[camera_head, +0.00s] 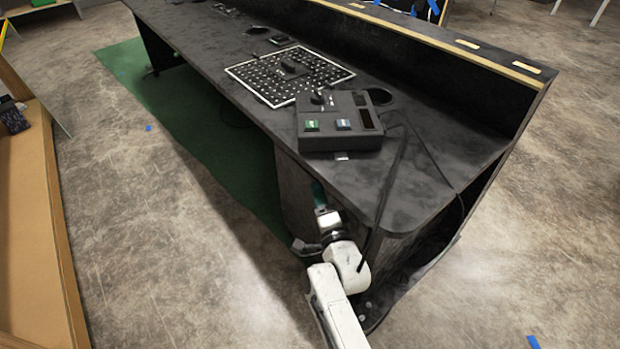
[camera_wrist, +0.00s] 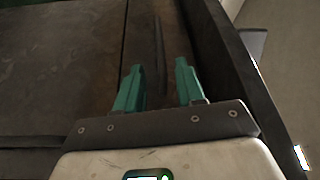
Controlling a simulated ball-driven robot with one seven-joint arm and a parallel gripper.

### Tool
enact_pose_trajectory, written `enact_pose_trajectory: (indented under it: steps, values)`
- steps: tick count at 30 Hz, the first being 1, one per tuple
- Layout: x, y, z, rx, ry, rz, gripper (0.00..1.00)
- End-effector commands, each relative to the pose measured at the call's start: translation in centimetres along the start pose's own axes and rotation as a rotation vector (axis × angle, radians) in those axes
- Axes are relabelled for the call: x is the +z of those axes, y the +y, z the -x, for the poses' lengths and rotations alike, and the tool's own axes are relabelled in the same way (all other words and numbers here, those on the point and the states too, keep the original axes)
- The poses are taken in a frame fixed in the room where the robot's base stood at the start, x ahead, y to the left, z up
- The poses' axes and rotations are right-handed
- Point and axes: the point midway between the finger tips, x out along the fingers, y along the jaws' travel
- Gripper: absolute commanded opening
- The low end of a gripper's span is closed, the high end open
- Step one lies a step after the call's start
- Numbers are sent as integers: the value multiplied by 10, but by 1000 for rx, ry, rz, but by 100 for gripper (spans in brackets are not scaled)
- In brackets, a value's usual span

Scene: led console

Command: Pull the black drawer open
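The black drawer is a dark front panel (camera_wrist: 60,60) filling the left of the wrist view. A thin seam runs beside a slim dark bar (camera_wrist: 159,45), which looks like its handle. My gripper (camera_wrist: 157,70) has its two teal fingers apart, one on each side of the bar in the picture. I cannot tell whether the bar lies between the fingertips in depth, and no contact shows. In the head view my gripper (camera_head: 319,193) is beside the dark cabinet (camera_head: 292,190) under the desk; the handle is hidden there.
The black desk (camera_head: 400,185) overhangs the cabinet close to my arm. A control box (camera_head: 340,132) with green and blue buttons and a perforated panel (camera_head: 262,88) are on top. Open concrete floor (camera_head: 180,240) lies to the left, with a wooden unit (camera_head: 30,220) beyond.

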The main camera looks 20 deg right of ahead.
Motion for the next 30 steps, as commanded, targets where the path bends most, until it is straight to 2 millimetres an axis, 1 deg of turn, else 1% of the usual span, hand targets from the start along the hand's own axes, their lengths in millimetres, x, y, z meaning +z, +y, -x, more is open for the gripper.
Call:
enact_pose_trajectory:
  steps: [1, 5, 22, 27, 30]
  values:
    - [0, 4, -4, 0, 3, -2, 38]
    - [0, 4, -14, 1, 3, -2, 38]
    - [0, 2, -67, 0, 2, -2, 38]
    - [0, 1, -77, 0, 1, -1, 38]
    - [0, 0, -80, 0, 0, 0, 38]
